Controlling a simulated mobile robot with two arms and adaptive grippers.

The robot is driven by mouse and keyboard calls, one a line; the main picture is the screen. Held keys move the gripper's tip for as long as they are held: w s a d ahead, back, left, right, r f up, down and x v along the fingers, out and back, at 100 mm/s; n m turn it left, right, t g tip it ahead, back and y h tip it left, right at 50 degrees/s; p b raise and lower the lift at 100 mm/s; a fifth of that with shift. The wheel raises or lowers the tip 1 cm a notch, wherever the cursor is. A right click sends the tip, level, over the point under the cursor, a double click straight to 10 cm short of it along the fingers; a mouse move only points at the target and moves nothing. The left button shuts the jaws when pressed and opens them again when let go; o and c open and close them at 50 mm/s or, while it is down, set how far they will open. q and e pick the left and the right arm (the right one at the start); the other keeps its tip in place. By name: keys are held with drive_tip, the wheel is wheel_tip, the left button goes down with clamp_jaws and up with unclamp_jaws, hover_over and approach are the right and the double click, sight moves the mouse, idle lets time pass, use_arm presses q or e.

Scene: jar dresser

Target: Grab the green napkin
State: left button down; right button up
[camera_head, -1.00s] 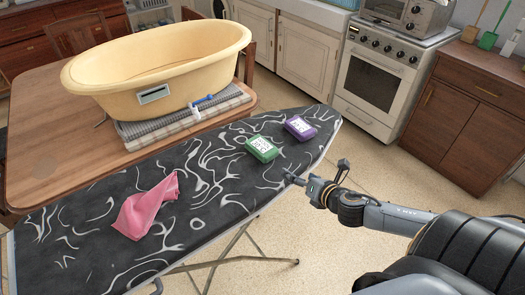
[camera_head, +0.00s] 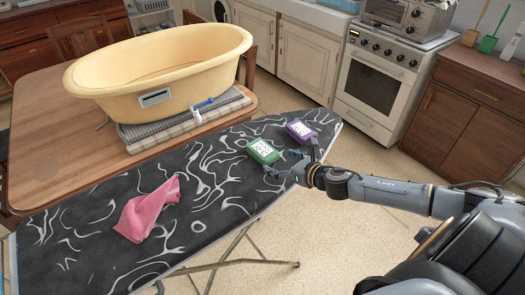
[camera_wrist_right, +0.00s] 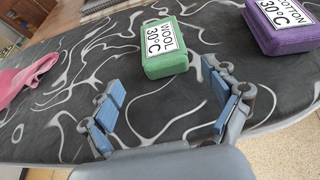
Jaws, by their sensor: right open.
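The green napkin (camera_head: 262,151) is a folded block with a white label on the ironing board (camera_head: 100,215). The label reads "WOOL 30°C" in the right wrist view, where the napkin (camera_wrist_right: 165,62) lies just ahead of and between my open fingers. My right gripper (camera_head: 283,167) is open at the near side of the napkin, with nothing between its fingers. In the right wrist view the gripper (camera_wrist_right: 165,105) shows both blue-padded fingers spread apart. My left gripper is not in view.
A purple folded block (camera_head: 301,129) labelled "COTTON 30°C" lies to the right of the green one. A crumpled pink cloth (camera_head: 148,210) lies on the left of the board. A yellow tub (camera_head: 160,75) stands on the wooden table (camera_head: 60,150) behind.

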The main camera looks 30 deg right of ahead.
sight(269, 154)
drive_tip(key=shift+x, duration=1.1)
drive_tip(key=shift+w+r+p, duration=0.1)
drive_tip(key=shift+w+p, duration=0.25)
drive_tip(key=shift+w, duration=0.15)
drive_tip(key=shift+d+p+x, duration=0.1)
drive_tip(key=shift+p+x, duration=0.15)
drive_tip(key=shift+x, duration=0.85)
drive_tip(key=shift+d+p+x, duration=0.15)
drive_tip(key=shift+p+x, duration=0.1)
drive_tip(key=shift+x, duration=0.85)
drive_tip(key=shift+r, duration=0.1)
drive_tip(key=shift+c, duration=0.4)
drive_tip(key=c, duration=1.1)
